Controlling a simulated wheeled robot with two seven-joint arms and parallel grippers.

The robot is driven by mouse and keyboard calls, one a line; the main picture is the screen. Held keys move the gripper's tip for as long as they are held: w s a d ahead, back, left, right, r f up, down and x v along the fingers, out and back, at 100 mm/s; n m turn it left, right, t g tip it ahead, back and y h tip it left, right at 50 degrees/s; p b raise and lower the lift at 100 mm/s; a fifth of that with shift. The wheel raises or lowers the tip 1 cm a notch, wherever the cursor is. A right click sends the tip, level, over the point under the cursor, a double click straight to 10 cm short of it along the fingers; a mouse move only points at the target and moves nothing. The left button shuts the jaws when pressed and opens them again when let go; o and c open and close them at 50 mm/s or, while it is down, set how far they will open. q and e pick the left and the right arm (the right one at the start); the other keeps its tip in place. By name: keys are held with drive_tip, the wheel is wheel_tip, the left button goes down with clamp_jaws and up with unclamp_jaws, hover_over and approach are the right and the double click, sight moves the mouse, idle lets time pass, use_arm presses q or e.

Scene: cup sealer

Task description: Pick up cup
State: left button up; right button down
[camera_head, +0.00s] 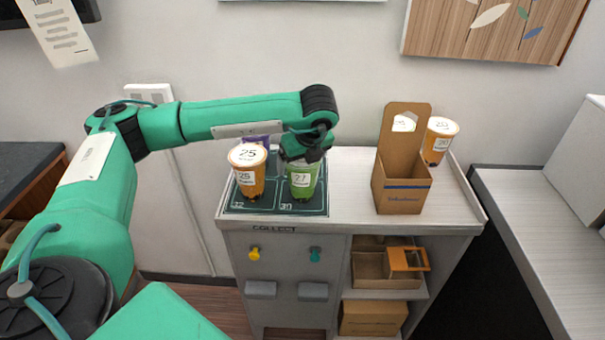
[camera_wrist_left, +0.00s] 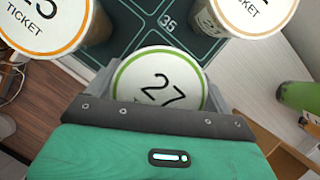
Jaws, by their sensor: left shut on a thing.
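A green cup with a white lid marked 27 (camera_head: 302,182) stands upright at the right of the dark green mat (camera_head: 234,208). My left gripper (camera_head: 304,156) reaches down over it from above and is shut on it. In the left wrist view, the fingers lie on either side of the green-rimmed lid (camera_wrist_left: 160,76), and the gripper body hides its lower part. I cannot tell whether the cup's base is clear of the mat. An orange cup marked 25 (camera_head: 248,175) stands just left of it. A purple cup (camera_head: 257,140) is partly hidden behind. My right gripper is not in view.
A cardboard carrier (camera_head: 403,190) stands to the right on the counter (camera_head: 350,195), with an orange cup marked 20 (camera_head: 438,142) behind it. Bare counter lies between mat and carrier. Cardboard boxes (camera_head: 374,318) sit on the shelves below. The wall is close behind.

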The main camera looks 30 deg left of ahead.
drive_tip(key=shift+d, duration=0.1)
use_arm(q)
drive_tip(key=shift+r, duration=0.45)
wheel_tip(320, 180, up, 6)
drive_tip(key=shift+w+r+b, duration=0.1)
drive_tip(key=shift+r+b, duration=0.1)
drive_tip(key=shift+b, duration=0.8)
wheel_tip(320, 180, up, 3)
drive_tip(key=shift+r+b, duration=0.1)
drive_tip(key=shift+b, duration=0.2)
drive_tip(key=w+d+r+p, duration=0.2)
drive_tip(key=d+r+p, duration=0.15)
drive_tip(key=r, duration=0.45)
drive_tip(key=w+d+r+p, duration=0.15)
drive_tip(key=r+p, duration=0.25)
drive_tip(key=r, duration=0.4)
drive_tip(key=w+d+r+p, duration=0.2)
drive_tip(key=w+d, duration=0.2)
drive_tip(key=d, duration=0.4)
drive_tip(key=w+d+r+p, duration=0.1)
drive_tip(key=w+d, duration=0.3)
drive_tip(key=d, duration=0.4)
drive_tip(key=shift+w+d+r+p, duration=0.15)
drive_tip(key=shift+w+r+p, duration=0.2)
drive_tip(key=shift+w+r, duration=0.05)
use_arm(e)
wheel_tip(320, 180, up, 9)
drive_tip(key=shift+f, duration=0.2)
